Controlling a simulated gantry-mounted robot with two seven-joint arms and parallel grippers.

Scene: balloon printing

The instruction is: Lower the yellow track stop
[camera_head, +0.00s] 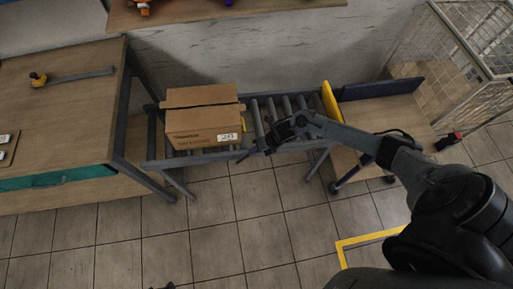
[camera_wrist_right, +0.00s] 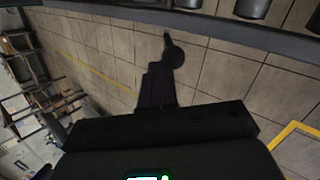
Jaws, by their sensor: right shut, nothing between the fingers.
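The yellow track stop (camera_head: 331,101) stands up across the right end of the roller conveyor (camera_head: 295,104), at the edge of a wooden-topped cart. My right gripper (camera_head: 266,145) is at the conveyor's front rail, left of the stop and apart from it. It is shut and empty, and the forearm passes in front of the stop's lower end. In the right wrist view, the dark gripper body (camera_wrist_right: 160,130) fills the bottom and the conveyor rail (camera_wrist_right: 200,24) crosses the top. The stop is not visible there. My left gripper is not in view.
A wooden table (camera_head: 60,100) is at the left, the cart (camera_head: 385,115) at the right, and a wire cage (camera_head: 450,50) at the back right. The tiled floor in front is mostly clear.

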